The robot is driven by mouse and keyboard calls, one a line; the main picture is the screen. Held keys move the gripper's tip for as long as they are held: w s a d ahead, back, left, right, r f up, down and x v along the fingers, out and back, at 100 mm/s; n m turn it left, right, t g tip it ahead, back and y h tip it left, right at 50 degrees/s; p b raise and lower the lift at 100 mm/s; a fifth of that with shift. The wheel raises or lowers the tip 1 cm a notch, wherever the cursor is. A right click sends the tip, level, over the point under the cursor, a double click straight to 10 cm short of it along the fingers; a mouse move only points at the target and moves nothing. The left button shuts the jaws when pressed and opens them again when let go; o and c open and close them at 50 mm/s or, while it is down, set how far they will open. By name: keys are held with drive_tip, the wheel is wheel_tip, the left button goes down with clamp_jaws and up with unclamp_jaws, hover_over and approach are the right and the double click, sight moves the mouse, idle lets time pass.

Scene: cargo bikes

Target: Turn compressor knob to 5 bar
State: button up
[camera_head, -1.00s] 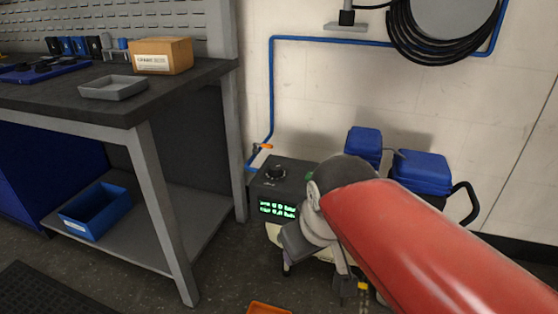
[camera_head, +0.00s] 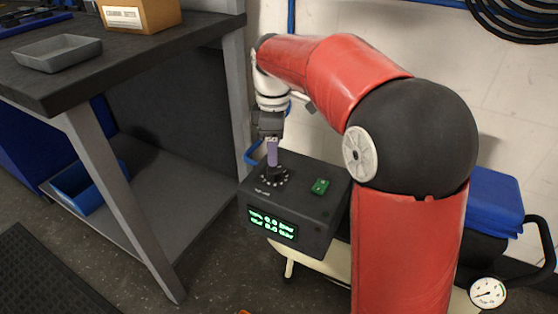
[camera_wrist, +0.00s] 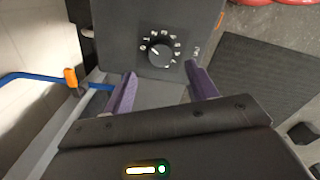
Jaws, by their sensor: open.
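The knob also shows in the wrist view (camera_wrist: 159,53), ahead of the fingers. My gripper (camera_head: 272,150) is above the knob, pointing down, with purple fingers. In the wrist view my gripper (camera_wrist: 161,72) is open and empty, its fingers apart on either side of the knob's line. I cannot tell whether they touch it. The green display (camera_head: 273,224) seems to read 0.0 bar on both lines.
A green switch (camera_head: 320,187) is on the box, right of the knob. The workbench (camera_head: 105,90) stands close on the left. A pressure gauge (camera_head: 488,292) is at lower right. In the wrist view a blue pipe with an orange valve handle (camera_wrist: 70,77) lies left of the fingers.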

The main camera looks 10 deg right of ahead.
sight(274, 169)
wheel_tip(274, 169, down, 7)
drive_tip(key=shift+s+r+b, duration=0.1)
drive_tip(key=shift+r+b, duration=0.1)
drive_tip(key=shift+b, duration=0.3)
drive_tip(key=c, duration=1)
